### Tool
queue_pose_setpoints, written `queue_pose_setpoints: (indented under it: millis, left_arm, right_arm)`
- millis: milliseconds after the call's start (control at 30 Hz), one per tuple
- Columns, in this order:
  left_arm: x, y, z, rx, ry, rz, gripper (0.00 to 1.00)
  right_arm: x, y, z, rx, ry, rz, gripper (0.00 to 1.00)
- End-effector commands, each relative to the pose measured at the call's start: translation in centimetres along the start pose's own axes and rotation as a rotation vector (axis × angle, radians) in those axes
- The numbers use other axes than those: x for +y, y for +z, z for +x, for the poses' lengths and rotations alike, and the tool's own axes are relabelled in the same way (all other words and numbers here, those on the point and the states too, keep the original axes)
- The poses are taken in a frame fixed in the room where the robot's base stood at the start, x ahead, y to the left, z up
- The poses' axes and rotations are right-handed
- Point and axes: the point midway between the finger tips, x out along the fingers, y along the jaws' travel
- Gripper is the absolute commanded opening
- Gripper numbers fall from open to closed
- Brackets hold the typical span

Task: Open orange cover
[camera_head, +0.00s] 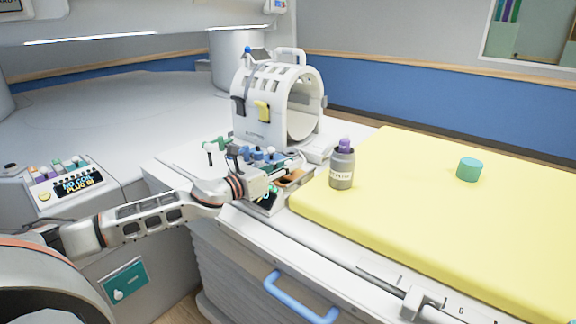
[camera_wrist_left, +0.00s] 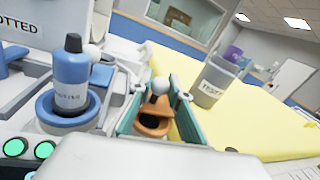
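The orange cover (camera_head: 294,178) shows in the head view as a small orange patch just beyond my left gripper (camera_head: 282,176), partly hidden by it. In the left wrist view the orange part (camera_wrist_left: 154,130) sits between teal side walls, with a dark hollow in it and a white ball knob (camera_wrist_left: 160,86) above. I cannot tell how far the cover is raised. My left gripper is close to the cover; its fingers are too small and covered to tell whether they are open or touching it. My right gripper is not in view.
A blue bottle (camera_wrist_left: 71,80) stands in a blue ring left of the cover. A grey bottle with a purple cap (camera_head: 342,167) stands at the right, by the yellow mattress (camera_head: 420,215). A white ring-shaped scanner (camera_head: 262,105) is behind. A teal cylinder (camera_head: 469,169) is farther right.

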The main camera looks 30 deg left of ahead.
Motion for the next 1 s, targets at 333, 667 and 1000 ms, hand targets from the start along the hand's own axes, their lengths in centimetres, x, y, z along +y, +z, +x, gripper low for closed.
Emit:
queue_pose_setpoints:
  millis: [333,667,1000]
  left_arm:
    - [0.0,0.1,0.0,-0.001,0.0,0.0,0.35]
    - [0.0,-0.1,-1.4,0.001,0.0,-0.002,0.35]
    - [0.0,-0.1,-4.7,0.001,0.0,0.0,0.35]
  right_arm:
    - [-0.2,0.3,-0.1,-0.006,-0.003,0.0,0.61]
    - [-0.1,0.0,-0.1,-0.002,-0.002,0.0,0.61]
    - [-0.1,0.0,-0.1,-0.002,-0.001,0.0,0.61]
